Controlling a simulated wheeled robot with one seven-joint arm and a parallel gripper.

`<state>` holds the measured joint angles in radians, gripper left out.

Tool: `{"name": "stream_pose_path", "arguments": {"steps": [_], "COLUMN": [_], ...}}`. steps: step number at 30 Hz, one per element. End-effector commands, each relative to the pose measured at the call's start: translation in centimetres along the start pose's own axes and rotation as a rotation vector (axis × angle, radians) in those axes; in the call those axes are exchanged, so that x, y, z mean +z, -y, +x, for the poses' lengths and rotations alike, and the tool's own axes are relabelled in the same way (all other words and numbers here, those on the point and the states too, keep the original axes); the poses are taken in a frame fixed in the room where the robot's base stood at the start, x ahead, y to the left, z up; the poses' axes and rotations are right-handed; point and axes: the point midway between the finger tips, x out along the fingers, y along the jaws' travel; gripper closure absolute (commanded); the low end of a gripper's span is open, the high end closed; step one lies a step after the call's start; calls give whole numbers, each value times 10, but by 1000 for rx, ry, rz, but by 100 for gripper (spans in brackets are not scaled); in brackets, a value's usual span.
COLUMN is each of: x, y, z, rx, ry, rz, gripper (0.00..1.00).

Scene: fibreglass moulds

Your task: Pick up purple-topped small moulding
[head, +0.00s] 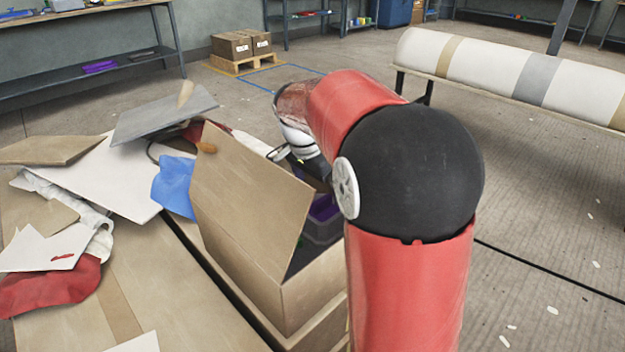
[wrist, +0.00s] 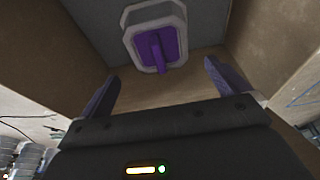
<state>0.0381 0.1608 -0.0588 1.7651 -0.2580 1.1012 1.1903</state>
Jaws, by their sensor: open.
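The purple-topped small moulding (wrist: 139,22) lies in the cardboard box, in the upper middle of the wrist view. It has a pale grey rim and a purple top with a raised purple bar. My gripper (wrist: 163,82) is open, its two purple fingers spread just below the moulding in the wrist view. The fingers do not visibly touch it. In the head view my red and black arm reaches into the box (head: 245,225), and a grey and purple part shows inside beside the flap. My arm and the flap hide most of the box's inside there.
The box walls (wrist: 262,40) stand close on both sides of my gripper. A raised cardboard flap blocks the head view's left side of the box. Scrap sheets and cloth (head: 100,180) lie piled left. A long white cylinder (head: 530,75) lies at the right.

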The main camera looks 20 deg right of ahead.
Motion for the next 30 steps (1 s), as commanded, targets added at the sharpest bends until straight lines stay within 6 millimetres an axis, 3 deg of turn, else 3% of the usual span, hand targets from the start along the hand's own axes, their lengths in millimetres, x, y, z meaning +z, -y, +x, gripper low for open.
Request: {"name": "stream_pose_path", "arguments": {"steps": [8, 21, 30], "x": [0, 0, 0], "y": [0, -1, 0], "z": [3, 64, 78], "rx": [1, 4, 0], "ry": [0, 2, 0], "rz": [0, 0, 0], "gripper": [0, 0, 0]}}
